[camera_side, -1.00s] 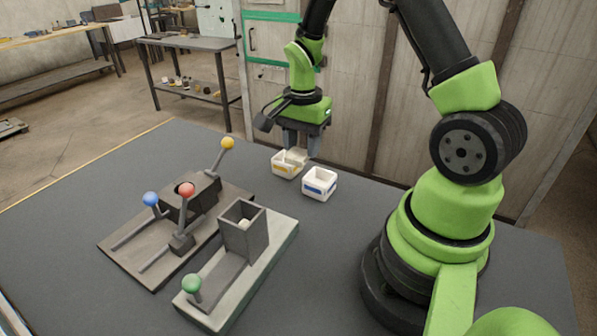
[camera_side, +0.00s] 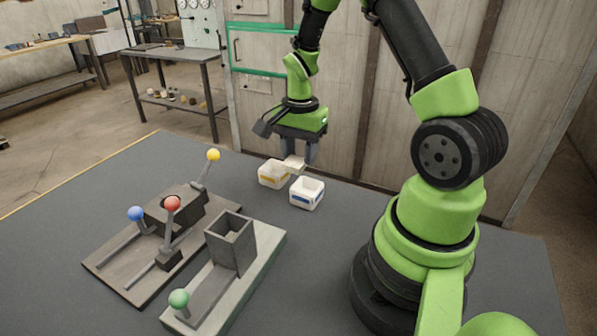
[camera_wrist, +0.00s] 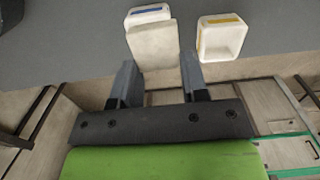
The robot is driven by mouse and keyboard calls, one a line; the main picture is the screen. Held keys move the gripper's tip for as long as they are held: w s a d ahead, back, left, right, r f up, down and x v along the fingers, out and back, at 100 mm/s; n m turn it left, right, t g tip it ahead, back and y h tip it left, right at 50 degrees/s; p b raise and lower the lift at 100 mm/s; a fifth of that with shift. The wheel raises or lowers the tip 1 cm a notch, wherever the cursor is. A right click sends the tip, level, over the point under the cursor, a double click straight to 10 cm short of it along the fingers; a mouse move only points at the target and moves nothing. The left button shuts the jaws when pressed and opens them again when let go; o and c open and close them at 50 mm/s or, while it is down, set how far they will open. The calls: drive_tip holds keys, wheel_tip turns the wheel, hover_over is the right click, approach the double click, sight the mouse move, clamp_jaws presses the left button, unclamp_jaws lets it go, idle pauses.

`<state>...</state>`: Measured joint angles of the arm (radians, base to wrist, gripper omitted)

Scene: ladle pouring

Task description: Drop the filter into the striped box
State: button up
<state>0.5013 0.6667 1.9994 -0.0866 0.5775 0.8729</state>
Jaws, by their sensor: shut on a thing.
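My gripper (camera_side: 299,160) is shut on the filter (camera_side: 293,163), a pale off-white block, and holds it up near the two small boxes. The filter also shows between the fingers in the wrist view (camera_wrist: 153,45). The white box with a yellow stripe (camera_side: 273,179) stands left of and behind the white box with a blue stripe (camera_side: 306,197). In the wrist view the filter partly hides the blue-striped box (camera_wrist: 148,14), and the yellow-striped box (camera_wrist: 222,40) is open and empty to the right. The inside of the blue-striped box is hidden there.
A grey base with a square open holder (camera_side: 230,240) and a green-knobbed lever (camera_side: 179,300) stands at the front. Left of it is a plate with blue, red (camera_side: 172,203) and yellow knobs. A wall stands close behind the boxes.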

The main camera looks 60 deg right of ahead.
sight(311, 191)
drive_tip(key=shift+y, duration=0.3)
drive_tip(key=shift+s+d+f, duration=0.3)
drive_tip(key=shift+d+f, duration=0.15)
drive_tip(key=shift+f, duration=0.35)
drive_tip(key=shift+s+d+f, duration=0.25)
drive_tip(key=shift+d+f, duration=0.15)
drive_tip(key=shift+f, duration=0.35)
drive_tip(key=shift+s+d+f, duration=0.3)
drive_tip(key=shift+d+f, duration=0.15)
drive_tip(key=shift+f, duration=0.35)
drive_tip(key=shift+f, duration=0.35)
drive_tip(key=o, duration=1.1)
drive_tip(key=shift+r, duration=3)
